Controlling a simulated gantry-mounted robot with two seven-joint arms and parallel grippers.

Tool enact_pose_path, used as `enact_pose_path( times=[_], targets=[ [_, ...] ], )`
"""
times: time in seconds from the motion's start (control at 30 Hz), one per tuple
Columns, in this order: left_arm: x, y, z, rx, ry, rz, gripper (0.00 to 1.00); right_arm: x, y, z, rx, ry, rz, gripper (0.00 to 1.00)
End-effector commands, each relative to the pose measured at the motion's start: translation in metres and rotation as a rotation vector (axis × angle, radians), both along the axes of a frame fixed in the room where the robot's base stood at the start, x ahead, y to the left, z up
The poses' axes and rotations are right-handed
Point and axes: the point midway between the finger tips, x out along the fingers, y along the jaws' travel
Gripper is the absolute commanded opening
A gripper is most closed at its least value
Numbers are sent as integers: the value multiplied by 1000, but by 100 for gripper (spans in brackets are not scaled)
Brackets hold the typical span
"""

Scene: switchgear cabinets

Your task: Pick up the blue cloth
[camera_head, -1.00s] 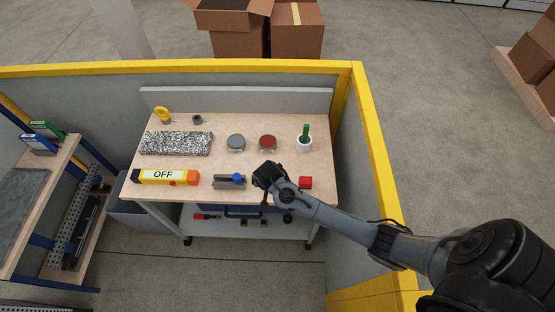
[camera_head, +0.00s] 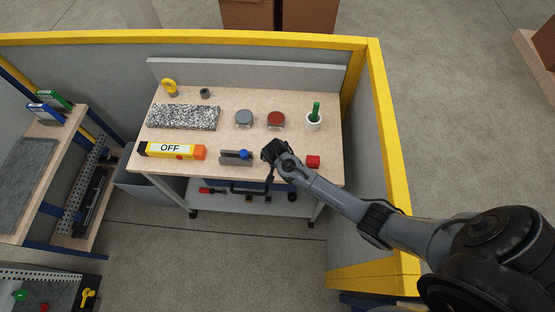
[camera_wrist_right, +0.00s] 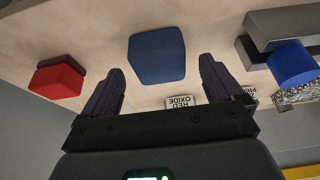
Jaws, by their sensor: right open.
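The blue cloth (camera_wrist_right: 157,56) shows in the right wrist view as a dark blue, rounded square on the pale wooden bench top (camera_head: 218,172). In the head view it is hidden by my right gripper (camera_head: 270,154), which is over the front part of the bench. In the wrist view, my right gripper (camera_wrist_right: 160,84) is open and empty. Its two dark fingers point toward the bench, with the cloth showing in and beyond the gap between them. I cannot tell the exact height of the fingertips. My left gripper is not in view.
A red block (camera_head: 313,161) lies right of the gripper, and a grey vise-like tool with a blue knob (camera_head: 236,157) lies left. Behind are grey (camera_head: 244,119) and red (camera_head: 276,120) lidded jars and a white pot (camera_head: 314,121). A yellow-railed partition (camera_head: 386,160) borders the right.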

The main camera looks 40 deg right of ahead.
Motion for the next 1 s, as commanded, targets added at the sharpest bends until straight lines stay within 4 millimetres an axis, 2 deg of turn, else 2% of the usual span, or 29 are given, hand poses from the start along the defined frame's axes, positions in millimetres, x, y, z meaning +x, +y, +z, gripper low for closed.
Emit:
enact_pose_path(
  times=[0.2, 0.47, 0.57, 0.83, 1.0],
  targets=[
    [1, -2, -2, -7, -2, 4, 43, 5, -5, -19, 2, 1, -2, 94],
    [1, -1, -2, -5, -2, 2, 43, 6, -6, -20, 3, -1, -1, 94],
    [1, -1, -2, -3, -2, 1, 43, 6, -6, -20, 3, -1, -1, 81],
    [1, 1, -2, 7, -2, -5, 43, 5, -6, -20, 2, 0, -1, 40],
    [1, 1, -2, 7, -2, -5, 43, 6, -6, -20, 1, -1, -1, 38]
  ],
)
